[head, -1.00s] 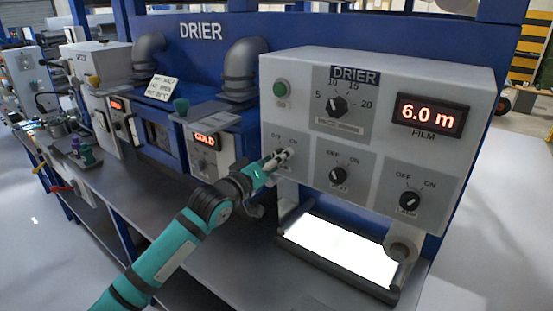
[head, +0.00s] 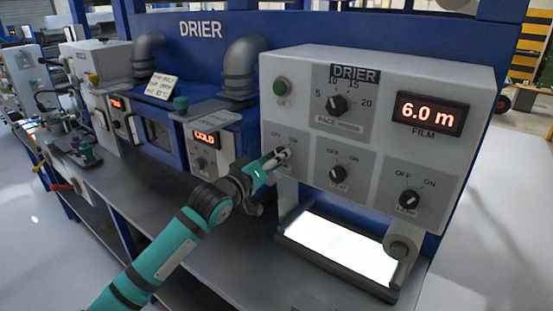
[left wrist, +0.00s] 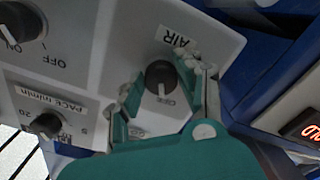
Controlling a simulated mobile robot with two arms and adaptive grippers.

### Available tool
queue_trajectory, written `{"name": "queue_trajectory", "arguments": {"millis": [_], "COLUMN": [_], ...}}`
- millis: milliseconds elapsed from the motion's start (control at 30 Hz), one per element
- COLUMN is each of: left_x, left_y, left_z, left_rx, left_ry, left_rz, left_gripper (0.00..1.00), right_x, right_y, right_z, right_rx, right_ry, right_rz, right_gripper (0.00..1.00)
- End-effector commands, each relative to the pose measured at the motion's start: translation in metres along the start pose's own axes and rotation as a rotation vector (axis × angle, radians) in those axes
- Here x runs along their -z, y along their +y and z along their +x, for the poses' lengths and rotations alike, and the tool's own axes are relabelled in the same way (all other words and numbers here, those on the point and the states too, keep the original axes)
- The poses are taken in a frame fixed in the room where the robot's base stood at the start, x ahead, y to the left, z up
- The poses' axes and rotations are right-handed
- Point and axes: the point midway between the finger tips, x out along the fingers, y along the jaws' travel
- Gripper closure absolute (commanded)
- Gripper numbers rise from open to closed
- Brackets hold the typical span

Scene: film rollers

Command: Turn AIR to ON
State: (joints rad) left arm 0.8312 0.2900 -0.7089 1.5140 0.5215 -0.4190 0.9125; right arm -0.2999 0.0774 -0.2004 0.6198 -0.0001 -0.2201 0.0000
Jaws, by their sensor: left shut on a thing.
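The AIR knob (left wrist: 160,75) is a dark round knob on the white DRIER control panel (head: 385,75). In the left wrist view the AIR label (left wrist: 180,40) is above it, and its white mark points down toward the OFF label (left wrist: 165,101). My left gripper (head: 280,155) reaches the lower left switch of the panel in the head view and largely hides the knob there. In the left wrist view its fingers (left wrist: 163,78) are on both sides of the knob, shut on it. My right gripper is not in view.
Two more OFF/ON knobs, the middle one (head: 337,174) and the right one (head: 409,200), sit beside it. The pace dial (head: 337,106) and green button (head: 281,88) are above. A lit plate (head: 340,250) lies below. The COLD display (head: 205,139) is left.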

Motion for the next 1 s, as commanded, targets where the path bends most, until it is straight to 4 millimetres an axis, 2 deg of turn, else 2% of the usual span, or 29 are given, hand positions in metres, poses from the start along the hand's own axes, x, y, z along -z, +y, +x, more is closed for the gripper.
{"name": "queue_trajectory", "arguments": {"millis": [267, 1000], "left_x": [0.001, 0.002], "left_y": [-0.001, -0.003], "left_z": [0.0, 0.0], "left_rx": [0.002, 0.002], "left_ry": [0.0, -0.001], "left_rz": [0.181, 0.833], "left_gripper": [0.96, 0.96], "right_x": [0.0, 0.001], "right_y": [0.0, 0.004], "right_z": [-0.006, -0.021], "right_rx": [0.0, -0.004], "right_ry": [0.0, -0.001], "right_rz": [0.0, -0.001], "right_gripper": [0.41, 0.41]}}
